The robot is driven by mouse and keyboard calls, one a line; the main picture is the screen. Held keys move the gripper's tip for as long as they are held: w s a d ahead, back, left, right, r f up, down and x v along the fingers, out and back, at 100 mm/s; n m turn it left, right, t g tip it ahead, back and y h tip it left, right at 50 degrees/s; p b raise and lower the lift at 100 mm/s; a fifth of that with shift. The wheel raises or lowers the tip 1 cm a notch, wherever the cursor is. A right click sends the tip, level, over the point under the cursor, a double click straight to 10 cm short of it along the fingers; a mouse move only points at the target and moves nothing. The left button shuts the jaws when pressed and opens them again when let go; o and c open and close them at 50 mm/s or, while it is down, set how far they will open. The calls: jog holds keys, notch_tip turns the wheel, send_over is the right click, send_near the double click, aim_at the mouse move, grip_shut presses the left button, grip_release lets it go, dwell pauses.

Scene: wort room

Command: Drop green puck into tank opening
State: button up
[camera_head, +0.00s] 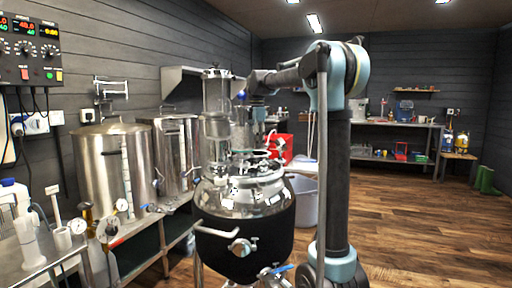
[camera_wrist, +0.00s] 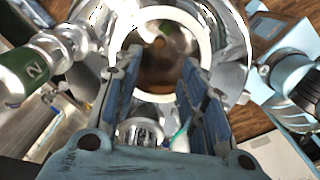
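The tank (camera_head: 240,200) is a shiny steel vessel with a dark lower jacket, in the middle of the head view. Its round opening (camera_wrist: 205,45) has a pale ring rim and a brown interior in the wrist view. My gripper (camera_wrist: 160,66) points toward this opening, with its two blue-padded fingers apart and nothing seen held between them. In the head view my gripper (camera_head: 246,140) is above the tank lid, partly hidden among fittings. I cannot make out the green puck in either view. A thin green sliver shows beside the right finger, too small to identify.
A green cylinder marked 2 (camera_wrist: 20,75) on a metal fitting is at the left of the opening. Steel kettles (camera_head: 100,165) stand to the left. The wooden floor (camera_head: 430,220) at right is clear.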

notch_tip(320, 180, up, 11)
jog(key=shift+f, duration=0.15)
dwell(0.6)
jog(key=s+d+f+m+t, duration=0.1)
jog(key=s+d+f+m, duration=0.5)
jog(key=s+f, duration=0.3)
jog(key=s+d+f+m, duration=0.6)
jog(key=s+f, duration=0.1)
jog(key=s, duration=0.5)
jog(key=s+d+f+m, duration=0.2)
jog(key=s+f+m, duration=0.3)
jog(key=s+f, duration=0.4)
jog(key=s+d+f+m+t, duration=0.1)
jog(key=s+d+f+m, duration=0.1)
jog(key=s+f+m, duration=0.3)
jog(key=s+f, duration=0.4)
jog(key=f, duration=0.7)
jog(key=shift+d+f, duration=0.15)
jog(key=shift+d, duration=0.05)
jog(key=shift+w+f, duration=0.2)
jog(key=shift+w, duration=0.2)
